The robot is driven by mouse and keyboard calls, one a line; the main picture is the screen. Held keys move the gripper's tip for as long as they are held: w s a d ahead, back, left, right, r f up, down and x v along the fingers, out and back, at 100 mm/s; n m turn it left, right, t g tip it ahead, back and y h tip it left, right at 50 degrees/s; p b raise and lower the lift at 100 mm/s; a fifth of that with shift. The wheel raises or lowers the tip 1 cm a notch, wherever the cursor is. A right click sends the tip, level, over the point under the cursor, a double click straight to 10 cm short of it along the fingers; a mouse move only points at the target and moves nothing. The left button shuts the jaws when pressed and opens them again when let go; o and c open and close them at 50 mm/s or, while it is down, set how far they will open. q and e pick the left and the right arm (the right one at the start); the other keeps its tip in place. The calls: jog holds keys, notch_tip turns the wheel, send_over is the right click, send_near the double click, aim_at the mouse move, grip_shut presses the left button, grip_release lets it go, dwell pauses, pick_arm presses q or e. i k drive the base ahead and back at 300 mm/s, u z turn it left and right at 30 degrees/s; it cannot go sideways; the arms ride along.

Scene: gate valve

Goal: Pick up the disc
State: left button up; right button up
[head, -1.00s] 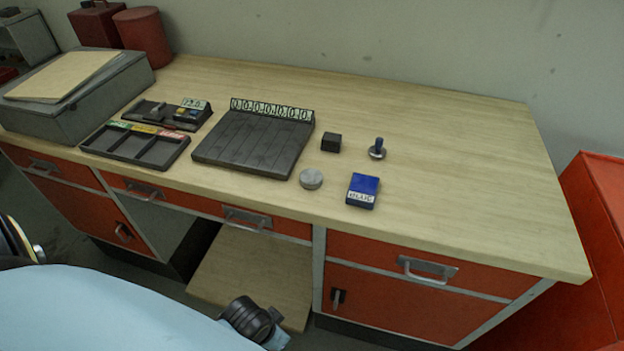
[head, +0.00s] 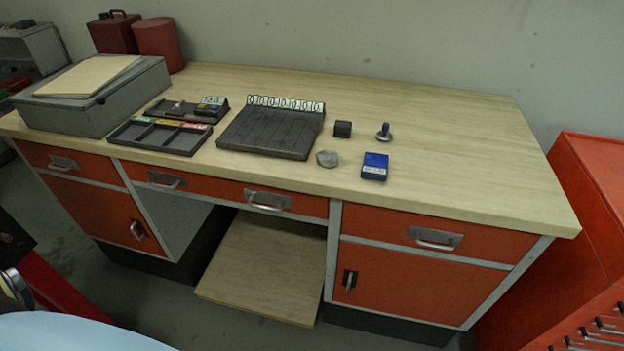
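The disc (head: 327,158) is a small round grey piece lying flat on the wooden bench top (head: 430,120), near its front edge. It sits between the dark slotted tray (head: 268,134) on its left and a small blue box (head: 374,167) on its right. Nothing touches the disc. Neither of my grippers shows in the head view, so their state cannot be seen.
A black cube (head: 343,129) and a blue-handled stamp (head: 384,132) stand behind the disc. A compartment tray (head: 160,138) and a large grey box (head: 95,105) fill the left side. The right side of the bench is clear. A red cabinet (head: 600,190) stands at the right.

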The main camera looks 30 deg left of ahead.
aim_at(326, 158)
jog(key=u, duration=0.45)
jog(key=i, duration=0.8)
jog(key=u, duration=0.4)
